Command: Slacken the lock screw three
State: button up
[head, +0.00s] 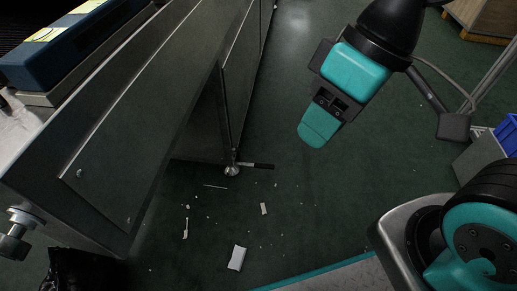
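My gripper (319,128), with teal pads and dark joints, hangs in the upper middle of the head view, over the open floor. I see it from the side and cannot tell whether its fingers are apart; nothing shows in it. A metal fitting (232,169) with a black handle (259,166) is at the lower edge of the dark metal housing, left of and below my gripper in the picture. A metal screw with a knob (14,238) sticks out at the far left. I cannot tell which of these, if either, is lock screw three.
The dark metal housing (150,110) fills the left side. A blue case (70,50) lies on top at the upper left. Paper scraps (236,258) litter the green floor. A blue bin (507,134) stands at the right edge. The floor between is open.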

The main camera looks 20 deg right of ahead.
aim_at(237, 150)
jog(key=z, duration=1.05)
jog(key=i, duration=0.4)
jog(key=u, duration=0.95)
